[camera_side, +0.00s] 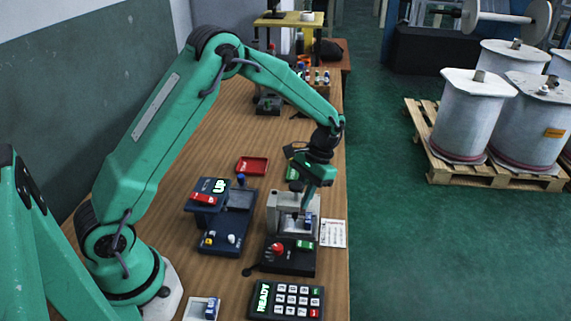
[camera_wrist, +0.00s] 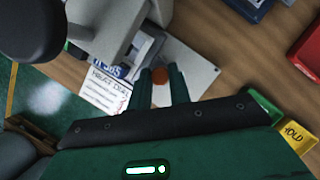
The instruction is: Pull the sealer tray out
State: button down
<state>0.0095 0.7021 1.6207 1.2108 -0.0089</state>
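The sealer is most likely the grey press (camera_side: 277,213) on a dark base with a red knob and a green button; it also shows in the wrist view (camera_wrist: 98,28). A pale grey plate (camera_wrist: 200,75), probably its tray, sticks out beside it with a round orange knob (camera_wrist: 159,74) on it. My gripper (camera_wrist: 160,76) points down at the plate, and its two green fingers stand apart on either side of the knob. Whether they touch it I cannot tell. In the side view my gripper (camera_side: 306,206) is at the press's right side and hides part of it.
A printed card (camera_side: 333,233) lies right of the press, by the table edge. A blue-dark device (camera_side: 220,215) reading UP stands left. A keypad (camera_side: 287,299) reading READY is in front.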

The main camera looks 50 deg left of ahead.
jog(key=shift+w+a, duration=2.8)
jog(key=shift+w, duration=0.15)
jog(key=c, duration=1.3)
grip_release()
jog(key=shift+c, duration=0.2)
jog(key=shift+o, duration=0.2)
jog(key=shift+s, duration=0.1)
jog(key=shift+r, duration=0.15)
jog(key=v, duration=0.7)
jog(key=shift+a+r, duration=0.15)
jog(key=shift+r, duration=0.05)
jog(key=shift+r, duration=0.1)
